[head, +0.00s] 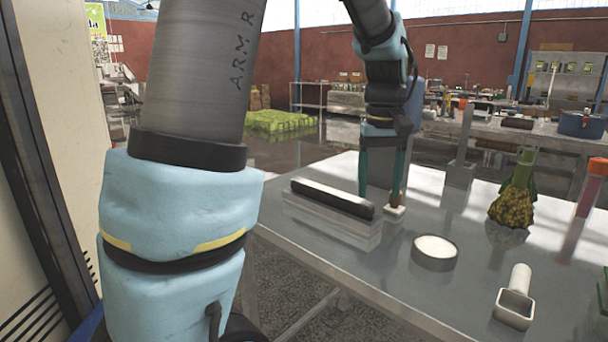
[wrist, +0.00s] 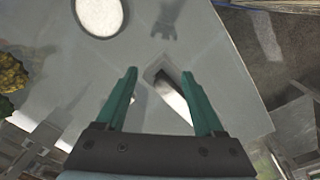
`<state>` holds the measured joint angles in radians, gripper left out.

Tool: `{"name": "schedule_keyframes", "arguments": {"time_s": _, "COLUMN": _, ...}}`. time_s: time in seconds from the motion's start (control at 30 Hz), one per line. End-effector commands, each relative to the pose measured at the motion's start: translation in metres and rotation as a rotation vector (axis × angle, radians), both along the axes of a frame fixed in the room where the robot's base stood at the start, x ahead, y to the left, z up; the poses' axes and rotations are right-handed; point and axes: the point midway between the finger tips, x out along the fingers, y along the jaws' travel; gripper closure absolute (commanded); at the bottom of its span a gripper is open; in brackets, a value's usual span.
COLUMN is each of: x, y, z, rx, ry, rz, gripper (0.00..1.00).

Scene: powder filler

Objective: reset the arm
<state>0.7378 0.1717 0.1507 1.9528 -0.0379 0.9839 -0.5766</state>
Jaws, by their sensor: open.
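My gripper (head: 380,200) is over the middle of the metal table (head: 330,270) in the head view, pointing down with its teal fingers apart. In the wrist view my gripper (wrist: 160,73) is open, with a gap between the fingertips. A pale and dark item (wrist: 172,97) shows beyond that gap; I cannot tell what it is or how far below it lies. A small white-based item with a brown upper part (head: 394,211) shows by the right finger in the head view. I cannot tell whether the finger touches it.
A long black-topped block (head: 332,198) lies left of my gripper. A round dish of white powder (head: 435,250) and a white scoop (head: 516,300) are nearer. A grey upright stand (head: 462,150), a yellow-green gourd (head: 512,208) and a red-capped tube (head: 592,188) stand to the right.

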Motion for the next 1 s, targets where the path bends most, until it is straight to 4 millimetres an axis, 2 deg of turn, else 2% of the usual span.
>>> {"name": "schedule_keyframes", "arguments": {"time_s": 0.03, "x": 0.002, "y": 0.016, "z": -0.006, "rx": -0.001, "ry": -0.002, "rz": 0.003, "gripper": 0.3}}
{"name": "schedule_keyframes", "arguments": {"time_s": 0.17, "x": 0.003, "y": 0.06, "z": -0.026, "rx": -0.007, "ry": -0.019, "rz": -0.01, "gripper": 0.3}}
{"name": "schedule_keyframes", "arguments": {"time_s": 0.23, "x": -0.001, "y": 0.091, "z": -0.04, "rx": -0.008, "ry": -0.032, "rz": -0.02, "gripper": 0.3}}
{"name": "schedule_keyframes", "arguments": {"time_s": 0.3, "x": -0.009, "y": 0.124, "z": -0.056, "rx": -0.007, "ry": -0.049, "rz": -0.034, "gripper": 0.3}}
{"name": "schedule_keyframes", "arguments": {"time_s": 0.4, "x": -0.025, "y": 0.165, "z": -0.074, "rx": -0.002, "ry": -0.073, "rz": -0.057, "gripper": 0.3}}
{"name": "schedule_keyframes", "arguments": {"time_s": 0.5, "x": -0.042, "y": 0.193, "z": -0.088, "rx": 0.005, "ry": -0.094, "rz": -0.078, "gripper": 0.3}}
{"name": "schedule_keyframes", "arguments": {"time_s": 0.6, "x": -0.054, "y": 0.209, "z": -0.096, "rx": 0.011, "ry": -0.106, "rz": -0.092, "gripper": 0.3}}
{"name": "schedule_keyframes", "arguments": {"time_s": 0.7, "x": -0.06, "y": 0.216, "z": -0.1, "rx": 0.016, "ry": -0.113, "rz": -0.102, "gripper": 0.3}}
{"name": "schedule_keyframes", "arguments": {"time_s": 1.0, "x": -0.062, "y": 0.217, "z": -0.101, "rx": 0.017, "ry": -0.115, "rz": -0.106, "gripper": 0.3}}
